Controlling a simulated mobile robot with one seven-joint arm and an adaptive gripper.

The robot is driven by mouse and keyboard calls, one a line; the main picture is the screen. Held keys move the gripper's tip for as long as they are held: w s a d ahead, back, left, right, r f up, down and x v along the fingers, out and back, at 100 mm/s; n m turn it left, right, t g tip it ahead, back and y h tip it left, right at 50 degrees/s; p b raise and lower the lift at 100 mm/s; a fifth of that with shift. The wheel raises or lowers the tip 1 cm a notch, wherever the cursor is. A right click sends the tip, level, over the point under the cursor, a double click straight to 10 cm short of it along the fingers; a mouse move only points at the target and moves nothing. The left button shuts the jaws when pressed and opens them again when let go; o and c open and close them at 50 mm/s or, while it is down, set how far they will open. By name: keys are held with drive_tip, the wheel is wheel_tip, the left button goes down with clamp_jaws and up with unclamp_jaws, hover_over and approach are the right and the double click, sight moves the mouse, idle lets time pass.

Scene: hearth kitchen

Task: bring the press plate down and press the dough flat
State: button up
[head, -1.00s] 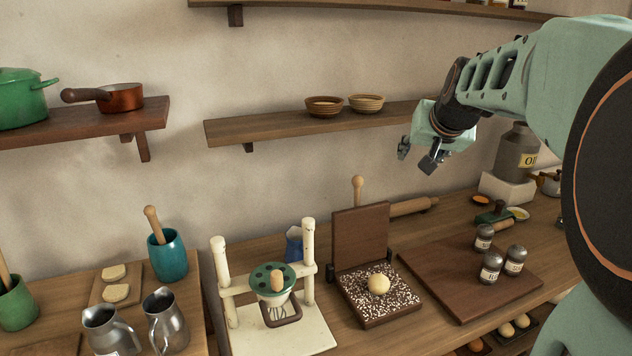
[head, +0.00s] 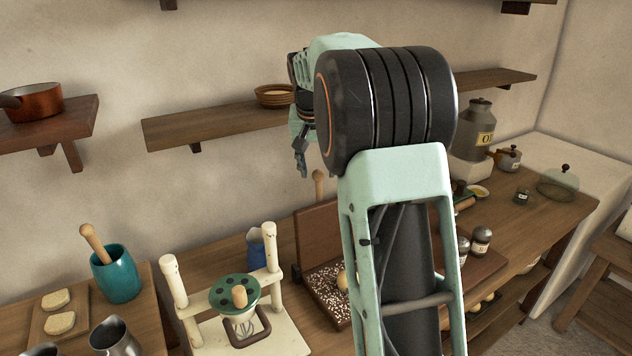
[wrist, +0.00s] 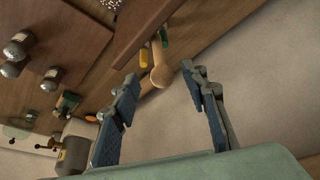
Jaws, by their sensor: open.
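The press has a dark brown press plate (head: 317,234), hinged and standing upright at the back of a speckled base (head: 322,288). A pale dough ball (head: 343,281) sits on the base, partly hidden behind my arm. A wooden knob (head: 319,181) rises behind the plate's top edge. My gripper (head: 302,168) is in the air above and left of the plate in the head view. In the wrist view my gripper (wrist: 160,76) is open and empty. The plate's edge (wrist: 148,28) and a rounded wooden handle (wrist: 161,72) show beyond the fingers, apart from them.
A white stand with a green disc (head: 222,290) is left of the press. Spice jars (head: 481,241) stand on a board to the right. A wall shelf (head: 215,121) is behind my gripper. A teal pot with a pestle (head: 116,274) is further left.

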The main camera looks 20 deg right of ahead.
sight(318, 178)
drive_tip(key=x, duration=0.6)
drive_tip(key=shift+w+f, duration=0.1)
drive_tip(key=shift+f, duration=0.1)
clamp_jaws()
